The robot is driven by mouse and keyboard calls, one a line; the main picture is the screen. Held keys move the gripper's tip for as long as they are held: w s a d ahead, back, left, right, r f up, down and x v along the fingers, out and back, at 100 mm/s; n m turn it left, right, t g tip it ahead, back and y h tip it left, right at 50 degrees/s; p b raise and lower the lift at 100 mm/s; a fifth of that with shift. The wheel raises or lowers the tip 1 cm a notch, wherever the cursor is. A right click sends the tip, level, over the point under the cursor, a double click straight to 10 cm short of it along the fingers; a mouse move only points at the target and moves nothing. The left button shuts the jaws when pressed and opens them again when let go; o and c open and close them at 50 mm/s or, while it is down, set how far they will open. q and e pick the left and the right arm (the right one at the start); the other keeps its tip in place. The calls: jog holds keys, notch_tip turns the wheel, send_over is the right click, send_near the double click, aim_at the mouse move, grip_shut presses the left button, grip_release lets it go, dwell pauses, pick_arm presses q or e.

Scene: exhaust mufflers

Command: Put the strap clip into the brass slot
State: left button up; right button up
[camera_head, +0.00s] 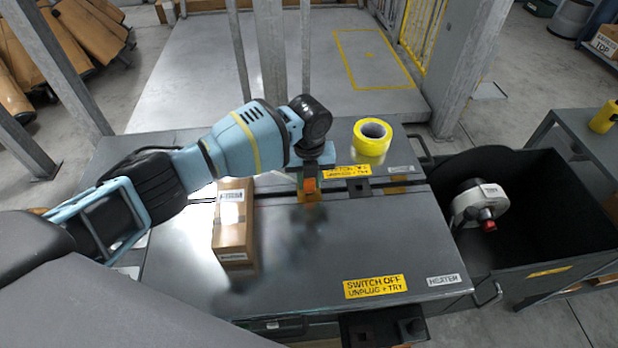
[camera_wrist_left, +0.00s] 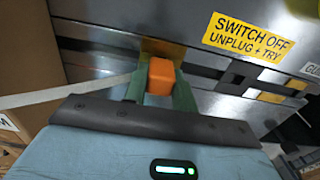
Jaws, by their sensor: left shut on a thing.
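The orange strap clip (camera_head: 310,185) is held between the fingertips of my left gripper (camera_head: 309,178), over the middle of the dark bench top. In the left wrist view the clip (camera_wrist_left: 161,76) sits between the two green fingers, which are shut on it. The brass slot (camera_wrist_left: 163,48) is directly beyond the clip there, and the clip covers part of it. In the head view the brass slot (camera_head: 316,196) is just under the clip. I cannot tell whether the clip touches it or is inside it. My right gripper is not in view.
A cardboard box (camera_head: 233,228) stands left of the gripper, close to it. A yellow tape roll (camera_head: 372,137) lies behind to the right. A black bin (camera_head: 556,250) holding a white-and-grey device (camera_head: 478,204) is at the right. The front bench top is mostly clear.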

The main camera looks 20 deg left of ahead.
pick_arm(q)
jog(key=shift+f, duration=0.45)
jog(key=o, duration=1)
notch_tip(320, 180, up, 7)
jog(key=shift+f, duration=0.1)
jog(key=shift+r, duration=0.55)
